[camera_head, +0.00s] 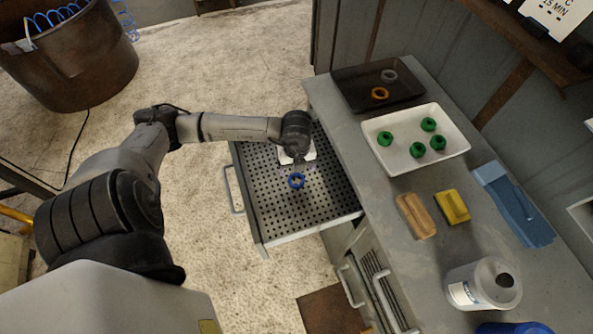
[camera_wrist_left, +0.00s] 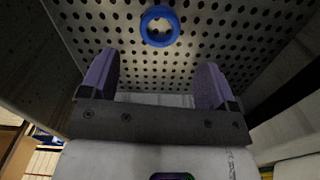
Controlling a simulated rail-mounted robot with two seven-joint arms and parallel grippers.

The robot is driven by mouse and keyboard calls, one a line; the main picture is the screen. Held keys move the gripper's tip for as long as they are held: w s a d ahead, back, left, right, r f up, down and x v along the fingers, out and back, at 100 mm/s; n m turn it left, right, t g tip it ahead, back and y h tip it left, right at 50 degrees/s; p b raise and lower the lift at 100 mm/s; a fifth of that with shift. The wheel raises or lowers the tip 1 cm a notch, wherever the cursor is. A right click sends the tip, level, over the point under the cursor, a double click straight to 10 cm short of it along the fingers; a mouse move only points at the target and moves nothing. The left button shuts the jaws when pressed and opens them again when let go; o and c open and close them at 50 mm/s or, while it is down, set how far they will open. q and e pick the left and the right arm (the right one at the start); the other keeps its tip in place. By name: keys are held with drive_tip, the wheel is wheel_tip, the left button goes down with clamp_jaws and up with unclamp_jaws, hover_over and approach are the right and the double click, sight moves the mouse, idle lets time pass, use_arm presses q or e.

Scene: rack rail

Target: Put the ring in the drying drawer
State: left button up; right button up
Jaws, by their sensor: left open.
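A blue ring (camera_head: 296,181) lies flat on the perforated floor of the pulled-out drawer (camera_head: 262,205). The ring also shows in the left wrist view (camera_wrist_left: 159,26), beyond the fingertips and apart from them. My left gripper (camera_head: 297,158) is over the drawer, just behind the ring in the head view. In the left wrist view its two purple-grey fingers (camera_wrist_left: 156,75) are spread with nothing between them. My right gripper is in neither view.
On the counter (camera_head: 365,190) stand a dark tray (camera_head: 350,88) with an orange and a grey ring, and a white tray (camera_head: 375,130) with several green pieces. A brown block, yellow sponge, blue cloth and white canister (camera_head: 465,290) stand nearer. The drawer's front half is clear.

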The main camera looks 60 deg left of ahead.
use_arm(q)
wheel_tip(320, 180, up, 5)
drive_tip(key=shift+f+p, duration=0.15)
drive_tip(key=shift+p, duration=0.2)
drive_tip(key=shift+d, duration=0.1)
